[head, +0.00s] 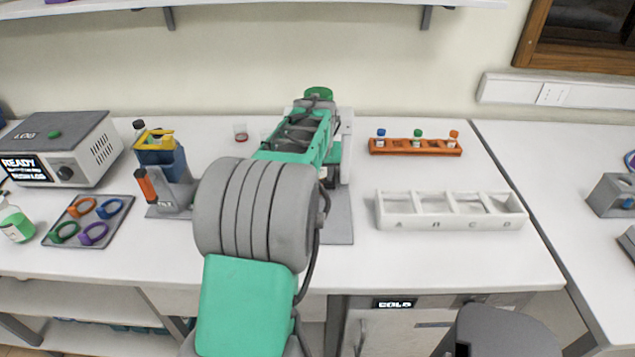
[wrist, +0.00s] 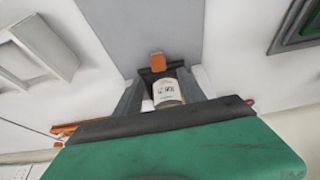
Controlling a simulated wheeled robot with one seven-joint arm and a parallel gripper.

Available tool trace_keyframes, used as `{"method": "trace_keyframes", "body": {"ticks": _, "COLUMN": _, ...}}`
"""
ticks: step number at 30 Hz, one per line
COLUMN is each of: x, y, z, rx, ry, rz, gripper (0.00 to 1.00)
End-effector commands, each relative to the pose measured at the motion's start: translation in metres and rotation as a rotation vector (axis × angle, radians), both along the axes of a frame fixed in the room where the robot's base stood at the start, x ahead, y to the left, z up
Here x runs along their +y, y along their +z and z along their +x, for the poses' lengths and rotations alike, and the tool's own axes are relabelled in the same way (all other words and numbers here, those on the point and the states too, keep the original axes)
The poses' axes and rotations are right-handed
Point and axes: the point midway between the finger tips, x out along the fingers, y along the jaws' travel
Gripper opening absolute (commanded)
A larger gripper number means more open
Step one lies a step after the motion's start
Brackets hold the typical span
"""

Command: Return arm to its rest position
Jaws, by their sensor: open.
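My arm reaches over the bench in the head view, and its links hide most of my gripper there. In the wrist view my gripper (wrist: 160,84) is open, with one grey finger on each side of a small bottle (wrist: 168,92) with a white printed label. I cannot tell whether the fingers touch the bottle. The bottle sits at a white and grey device (head: 346,150), which is partly hidden behind my arm in the head view.
An orange rack (head: 416,149) with capped vials and a white lettered tray (head: 450,222) stand right of my arm. Left are a grey holder (head: 176,196), a mat with coloured rings (head: 88,238) and a grey READY box (head: 70,150). A shelf overhangs the back.

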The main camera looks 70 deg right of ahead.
Motion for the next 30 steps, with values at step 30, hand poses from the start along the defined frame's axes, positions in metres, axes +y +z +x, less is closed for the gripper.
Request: {"method": "trace_keyframes", "body": {"ticks": 30, "x": 0.164, "y": -0.062, "z": -0.015, "rx": 0.075, "ry": -0.027, "rz": 0.303, "gripper": 0.47}}
